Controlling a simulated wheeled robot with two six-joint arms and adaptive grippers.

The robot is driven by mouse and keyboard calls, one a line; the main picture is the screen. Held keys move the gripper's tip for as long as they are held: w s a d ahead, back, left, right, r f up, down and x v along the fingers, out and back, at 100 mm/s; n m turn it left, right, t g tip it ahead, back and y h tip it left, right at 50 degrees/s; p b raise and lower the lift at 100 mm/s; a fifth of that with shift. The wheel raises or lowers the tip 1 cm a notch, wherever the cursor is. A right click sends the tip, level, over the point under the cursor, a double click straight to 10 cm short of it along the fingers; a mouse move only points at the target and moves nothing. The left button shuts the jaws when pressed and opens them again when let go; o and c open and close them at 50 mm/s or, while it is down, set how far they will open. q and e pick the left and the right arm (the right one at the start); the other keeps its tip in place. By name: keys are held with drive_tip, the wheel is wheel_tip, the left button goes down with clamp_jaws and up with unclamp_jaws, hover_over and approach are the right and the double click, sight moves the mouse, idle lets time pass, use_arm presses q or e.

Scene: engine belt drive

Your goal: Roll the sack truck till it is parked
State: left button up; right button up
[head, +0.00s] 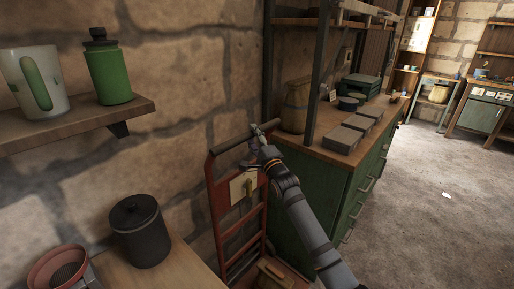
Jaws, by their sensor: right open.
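The sack truck (221,205) has a red frame and stands upright between the stone wall and the green cabinet. A dark bar handle (232,143) runs across its top, and a pale plate (241,186) is fixed to its upper frame. A brown box (272,274) sits low at its foot, partly cut off by the picture's lower edge. My right gripper (254,150) is at the handle's right part, with its arm coming up from the lower right. It is open; I cannot tell whether its fingers are around the bar or touching it. My left gripper is not in view.
The green cabinet (310,200) with a wooden top stands close on the truck's right. A wooden ledge (160,268) with a dark canister (140,230) is at lower left. A wall shelf (75,128) juts out above.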

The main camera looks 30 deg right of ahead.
drive_tip(key=v, duration=0.9)
drive_tip(key=shift+a, duration=0.15)
